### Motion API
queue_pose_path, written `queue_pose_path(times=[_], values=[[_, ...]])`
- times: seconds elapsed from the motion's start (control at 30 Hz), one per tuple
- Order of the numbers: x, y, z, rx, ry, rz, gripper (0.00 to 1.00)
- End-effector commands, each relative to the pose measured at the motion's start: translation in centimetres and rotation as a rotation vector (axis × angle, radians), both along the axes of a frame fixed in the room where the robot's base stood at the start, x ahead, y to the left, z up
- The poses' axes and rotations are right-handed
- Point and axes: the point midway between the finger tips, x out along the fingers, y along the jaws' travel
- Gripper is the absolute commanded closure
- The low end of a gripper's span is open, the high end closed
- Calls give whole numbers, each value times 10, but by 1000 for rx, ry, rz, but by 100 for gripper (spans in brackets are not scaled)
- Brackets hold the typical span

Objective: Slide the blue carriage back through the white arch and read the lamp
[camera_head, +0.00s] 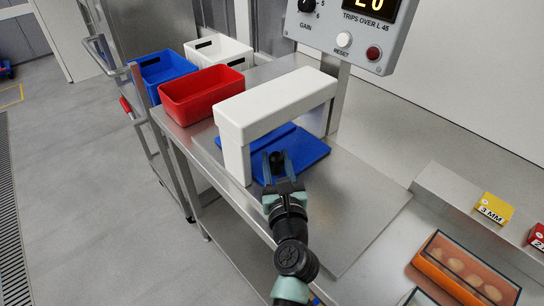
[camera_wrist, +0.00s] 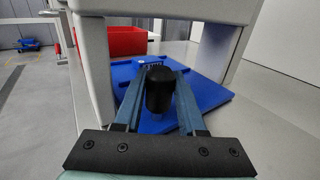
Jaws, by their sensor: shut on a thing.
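The blue carriage (camera_head: 306,152) is a flat plate lying partly under the white arch (camera_head: 276,104) on the steel table, sticking out on the near side. My gripper (camera_head: 278,160) is shut on the black knob of the carriage at the near side of the arch. In the wrist view the black knob (camera_wrist: 160,90) stands between my fingers, with the blue carriage (camera_wrist: 207,93) under and behind it. A grey control box (camera_head: 350,30) above the arch has a yellow display (camera_head: 374,5), cut off by the top edge. The red round part (camera_head: 373,53) on the box looks dark.
A red bin (camera_head: 202,95) stands beyond the arch, with a blue bin (camera_head: 163,70) and a white bin (camera_head: 220,52) behind it. The steel tabletop right of my arm is clear.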

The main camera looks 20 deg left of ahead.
Motion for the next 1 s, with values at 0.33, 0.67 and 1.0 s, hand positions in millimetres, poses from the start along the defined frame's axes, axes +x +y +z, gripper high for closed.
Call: queue_pose_path(times=[0.33, 0.67, 1.0], values=[[-41, -72, -2, -2, 6, -7, 100], [-82, -142, -1, -1, 4, -5, 100], [-105, -181, -1, 0, 3, 0, 100]])
